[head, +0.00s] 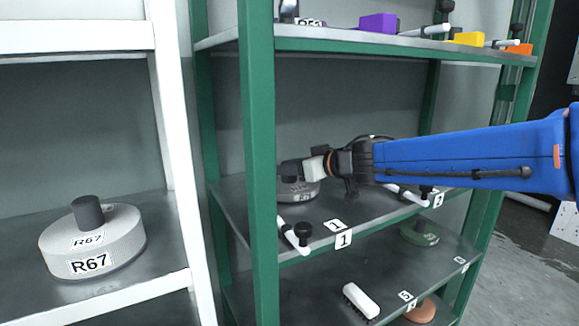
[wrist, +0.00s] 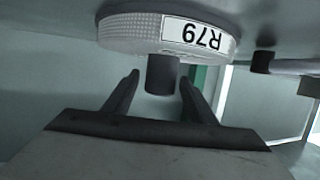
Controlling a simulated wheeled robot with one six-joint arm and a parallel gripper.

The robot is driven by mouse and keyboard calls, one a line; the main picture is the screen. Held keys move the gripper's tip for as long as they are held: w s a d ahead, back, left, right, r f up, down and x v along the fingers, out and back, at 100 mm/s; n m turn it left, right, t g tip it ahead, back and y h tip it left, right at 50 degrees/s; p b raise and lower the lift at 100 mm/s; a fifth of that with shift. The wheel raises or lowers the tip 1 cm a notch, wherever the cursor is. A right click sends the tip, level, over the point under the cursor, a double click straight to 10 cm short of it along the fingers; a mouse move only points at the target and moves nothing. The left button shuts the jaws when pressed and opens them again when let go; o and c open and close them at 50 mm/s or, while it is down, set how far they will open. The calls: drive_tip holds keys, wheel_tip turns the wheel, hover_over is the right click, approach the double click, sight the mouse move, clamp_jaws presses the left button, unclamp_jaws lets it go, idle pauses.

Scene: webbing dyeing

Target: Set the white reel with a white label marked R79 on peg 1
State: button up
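The white reel (wrist: 128,35) with a white label marked R79 (wrist: 196,34) shows upside down in the wrist view, resting on a grey shelf surface. Its dark knob (wrist: 163,73) stands between the fingertips of my gripper (wrist: 158,80). The fingers are open, with a visible gap at the left of the knob; contact at the right is unclear. In the head view the reel (head: 298,192) sits on the green rack's middle shelf, partly hidden by my gripper (head: 300,168). A label marked 1 (head: 343,240) is on that shelf's front edge, near a white bar with a black end (head: 303,230).
A reel marked R67 (head: 92,245) stands on the white rack at left. Green posts (head: 258,160) frame the middle shelf. A green reel (head: 419,232) and white block (head: 361,300) are on the lower shelf. Coloured blocks (head: 378,23) are above.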

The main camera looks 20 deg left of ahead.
drive_tip(key=shift+r, duration=0.15)
drive_tip(key=shift+s+d+r, duration=0.1)
drive_tip(key=shift+d, duration=0.15)
drive_tip(key=v, duration=1.1)
drive_tip(key=shift+s+d, duration=0.15)
drive_tip(key=shift+d, duration=0.05)
